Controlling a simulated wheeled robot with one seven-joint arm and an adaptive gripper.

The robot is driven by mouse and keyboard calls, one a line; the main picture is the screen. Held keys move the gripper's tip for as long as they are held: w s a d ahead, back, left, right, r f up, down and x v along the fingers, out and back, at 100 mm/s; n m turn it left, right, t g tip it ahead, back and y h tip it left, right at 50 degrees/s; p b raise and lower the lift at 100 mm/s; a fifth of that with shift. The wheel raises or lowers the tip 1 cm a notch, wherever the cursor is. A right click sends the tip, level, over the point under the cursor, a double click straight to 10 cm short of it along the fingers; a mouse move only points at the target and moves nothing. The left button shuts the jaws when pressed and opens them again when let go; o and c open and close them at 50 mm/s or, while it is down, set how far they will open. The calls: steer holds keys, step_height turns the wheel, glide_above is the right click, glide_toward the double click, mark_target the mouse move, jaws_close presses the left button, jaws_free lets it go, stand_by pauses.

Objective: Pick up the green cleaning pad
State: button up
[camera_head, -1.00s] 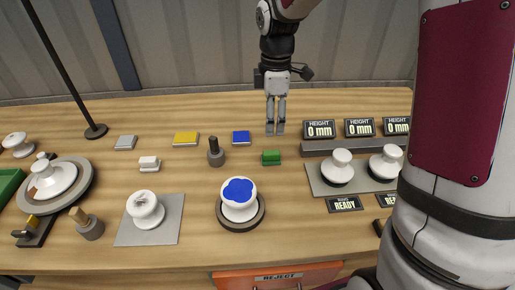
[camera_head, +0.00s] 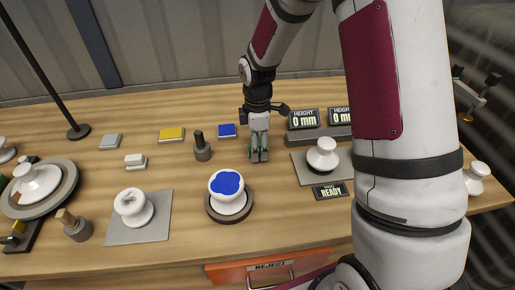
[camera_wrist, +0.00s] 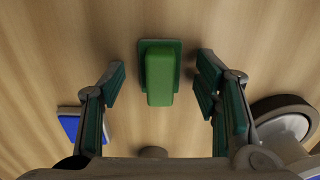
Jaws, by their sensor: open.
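The green cleaning pad (camera_wrist: 160,75) lies on the wooden table, a green block on a wider green base. In the wrist view it sits between and slightly ahead of the two fingers of my gripper (camera_wrist: 161,90), with a gap on each side. My gripper is open and empty. In the head view my gripper (camera_head: 259,156) is low over the table and hides nearly all of the pad.
A white insulator with a blue top (camera_head: 227,186) stands on a dark round base close to the front left of my gripper. A blue pad (camera_head: 227,130) lies behind it, beside a dark peg (camera_head: 202,150). A height display (camera_head: 304,119) stands to the right.

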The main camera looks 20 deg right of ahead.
steer(key=shift+f, duration=0.1)
steer(key=c, duration=1.2)
steer(key=shift+c, duration=0.2)
steer(key=shift+r, duration=0.55)
steer(key=r, duration=0.1)
steer(key=s+r, duration=0.1)
steer(key=shift+d+r, duration=0.2)
steer(key=shift+r, duration=0.1)
steer(key=s+d, duration=0.1)
steer(key=s, duration=0.3)
steer(key=s+d+r, duration=0.1)
steer(key=s, duration=0.4)
steer(key=s+d, duration=0.2)
steer(key=s, duration=0.3)
steer(key=shift+s+d+r, duration=0.1)
steer(key=shift+s+r, duration=0.05)
steer(key=shift+s, duration=0.05)
